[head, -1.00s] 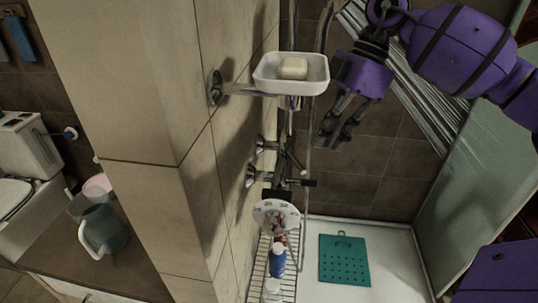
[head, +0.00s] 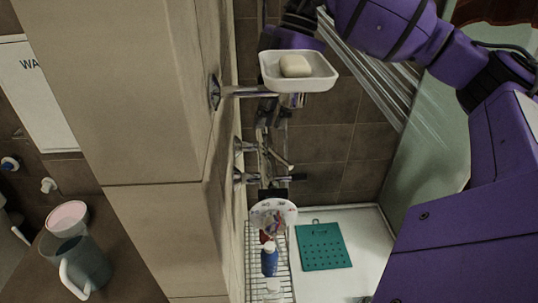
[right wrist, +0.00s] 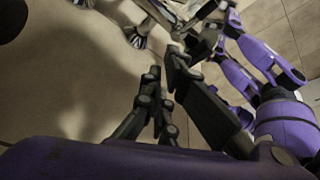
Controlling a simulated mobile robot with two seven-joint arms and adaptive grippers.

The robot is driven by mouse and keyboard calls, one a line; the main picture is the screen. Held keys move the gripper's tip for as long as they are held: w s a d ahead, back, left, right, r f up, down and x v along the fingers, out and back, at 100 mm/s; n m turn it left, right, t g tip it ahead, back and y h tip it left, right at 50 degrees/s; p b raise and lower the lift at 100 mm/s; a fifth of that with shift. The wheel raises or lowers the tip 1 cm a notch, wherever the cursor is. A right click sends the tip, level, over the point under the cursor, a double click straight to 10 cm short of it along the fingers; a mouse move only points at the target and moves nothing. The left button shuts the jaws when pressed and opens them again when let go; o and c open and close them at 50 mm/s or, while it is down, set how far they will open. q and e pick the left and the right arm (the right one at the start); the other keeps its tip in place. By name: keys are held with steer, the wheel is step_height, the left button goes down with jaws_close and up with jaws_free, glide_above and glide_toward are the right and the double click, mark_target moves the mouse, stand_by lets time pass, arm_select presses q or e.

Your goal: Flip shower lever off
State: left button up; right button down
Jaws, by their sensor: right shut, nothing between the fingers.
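The shower mixer (head: 243,178) is fixed to the tiled wall below the soap dish, with metal mounts and a thin lever-like bar (head: 277,157) sticking out. A dark handle (head: 297,177) points right just below the bar. My right gripper (head: 272,122) reaches down behind the soap dish, close to and above the mixer; the dish hides part of it. In the right wrist view its dark fingers (right wrist: 162,100) are together and empty, with chrome fittings (right wrist: 140,32) beyond. I cannot tell whether the gripper touches the lever. My left gripper is not in view.
A white soap dish (head: 325,84) with soap (head: 295,66) juts from the wall. A wire rack with bottles (head: 269,262) hangs below the mixer. A green mat (head: 323,247) lies on the white shower floor.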

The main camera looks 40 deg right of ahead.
mark_target(277, 156)
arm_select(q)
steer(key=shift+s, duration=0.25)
arm_select(e)
steer(key=shift+f, duration=0.15)
steer(key=f, duration=0.3)
steer(key=f+p, duration=0.1)
steer(key=f, duration=0.5)
steer(key=shift+a+f, duration=0.25)
steer(key=shift+a, duration=0.1)
steer(key=shift+d+f, duration=0.15)
steer(key=shift+d, duration=0.4)
arm_select(q)
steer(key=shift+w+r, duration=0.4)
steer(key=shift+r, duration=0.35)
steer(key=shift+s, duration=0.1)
steer(key=shift+p, duration=0.3)
